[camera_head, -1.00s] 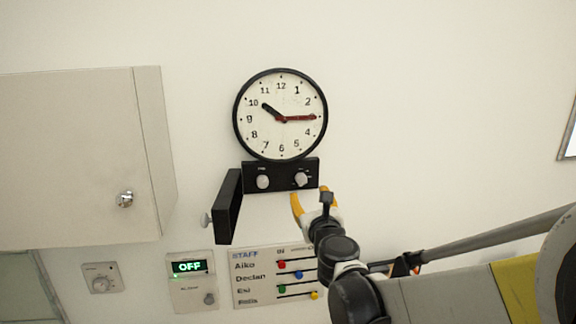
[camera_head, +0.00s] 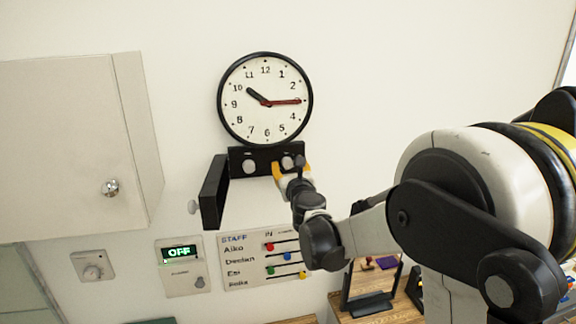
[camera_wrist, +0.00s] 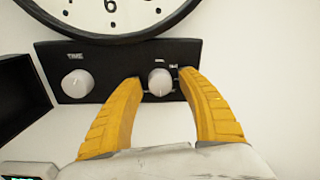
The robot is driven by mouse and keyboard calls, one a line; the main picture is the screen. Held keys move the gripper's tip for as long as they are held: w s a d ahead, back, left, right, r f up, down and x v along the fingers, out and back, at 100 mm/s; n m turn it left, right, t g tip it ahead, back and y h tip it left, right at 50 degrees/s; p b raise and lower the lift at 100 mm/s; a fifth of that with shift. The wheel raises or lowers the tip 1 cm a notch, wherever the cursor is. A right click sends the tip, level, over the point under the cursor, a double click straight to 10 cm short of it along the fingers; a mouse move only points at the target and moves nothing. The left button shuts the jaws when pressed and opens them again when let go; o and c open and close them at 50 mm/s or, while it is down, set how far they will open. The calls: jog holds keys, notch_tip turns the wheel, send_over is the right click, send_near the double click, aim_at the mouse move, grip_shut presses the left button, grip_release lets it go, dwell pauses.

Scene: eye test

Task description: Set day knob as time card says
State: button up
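A black control panel (camera_head: 236,158) sits under the wall clock and carries two pale knobs. The left knob (camera_wrist: 77,83) is labelled TIME. The right knob (camera_wrist: 160,82) has small marks and a label too blurred to read; I take it for the day knob. My gripper (camera_wrist: 162,76) is open, with one yellow finger on each side of the right knob. A small gap shows beside the knob, and I cannot tell whether either finger touches it. In the head view my gripper (camera_head: 290,169) partly covers the panel's right end. I cannot make out a time card.
The round clock (camera_head: 265,98) reads about 10:15. A black flap (camera_head: 213,192) sticks out left of the panel. A white cabinet (camera_head: 70,150) is farther left. Below are a STAFF board (camera_head: 238,262) with coloured sliders and a box showing OFF (camera_head: 180,252).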

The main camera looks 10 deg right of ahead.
grip_shut()
jog(key=n+b, duration=0.3)
jog(key=shift+f+n, duration=0.15)
jog(key=shift+n, duration=0.25)
jog(key=n+b, duration=0.2)
jog(key=n, duration=0.2)
jog(key=shift+n+b, duration=0.4)
jog(key=n+b, duration=0.1)
jog(key=n, duration=0.1)
jog(key=n+b, duration=0.1)
jog(key=n, duration=0.1)
jog(key=shift+n+t+y, duration=0.3)
jog(key=shift+n+b, duration=0.6)
jog(key=shift+n, duration=1.8)
